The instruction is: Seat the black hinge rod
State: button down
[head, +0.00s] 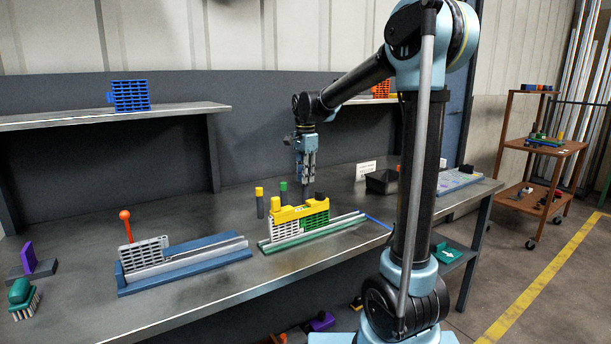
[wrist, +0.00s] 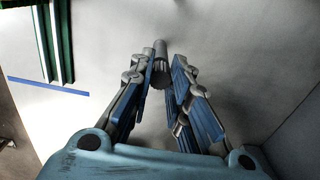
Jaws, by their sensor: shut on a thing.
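My gripper (head: 307,188) points down behind the conveyor frame in the head view. In the wrist view its fingers (wrist: 162,82) are closed around a slim cylindrical rod (wrist: 160,52), grey with a dark end, which I take for the black hinge rod. The rod is hard to make out in the head view. The conveyor frame has a green base with pale rails (head: 315,233), carrying a white grid module (head: 286,227) and a green grid module (head: 313,222). A yellow piece (head: 290,214) sits on top of the modules. Whether the rod touches anything is unclear.
Yellow-capped (head: 259,203) and green-capped (head: 283,193) posts stand behind the frame. A black bin (head: 381,182) stands back right. A blue strip (wrist: 47,86) marks the table beside the green rails (wrist: 66,40).

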jog(key=shift+f, duration=0.5)
jog(key=c, duration=1.4)
grip_release()
jog(key=shift+c, duration=0.2)
notch_tip(320, 180, up, 12)
